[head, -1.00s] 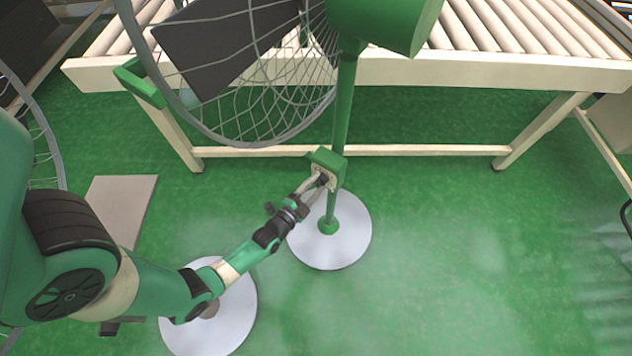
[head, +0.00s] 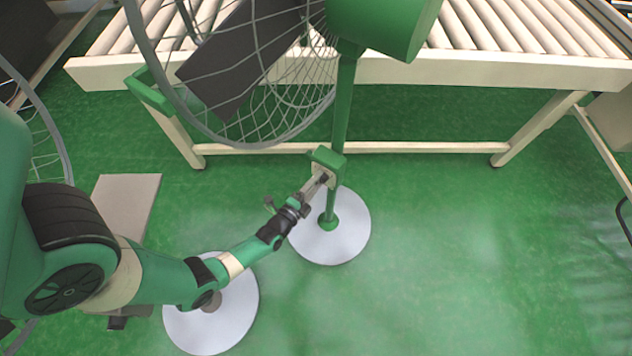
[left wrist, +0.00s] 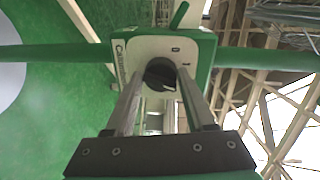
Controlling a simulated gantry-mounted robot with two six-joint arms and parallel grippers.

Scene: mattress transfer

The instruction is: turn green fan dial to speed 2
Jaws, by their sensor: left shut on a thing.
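The green fan (head: 378,25) stands on a green pole with a round pale base (head: 335,240). A green control box (head: 328,157) is fixed to the pole. In the left wrist view its pale face shows a black round dial (left wrist: 160,73), with a 0 and what looks like a 1 printed at its upper right. A light mark shows on the dial's lower right side. My left gripper (head: 318,184) is at the box face, its two fingers shut on the dial from both sides, as the left wrist view shows (left wrist: 160,82). My right gripper is not in view.
A roller conveyor (head: 400,72) with cream legs runs behind the fan. The wire fan cage (head: 250,140) hangs above and left of my gripper. Another round base (head: 235,315) stands below my left forearm. The green floor at right is clear.

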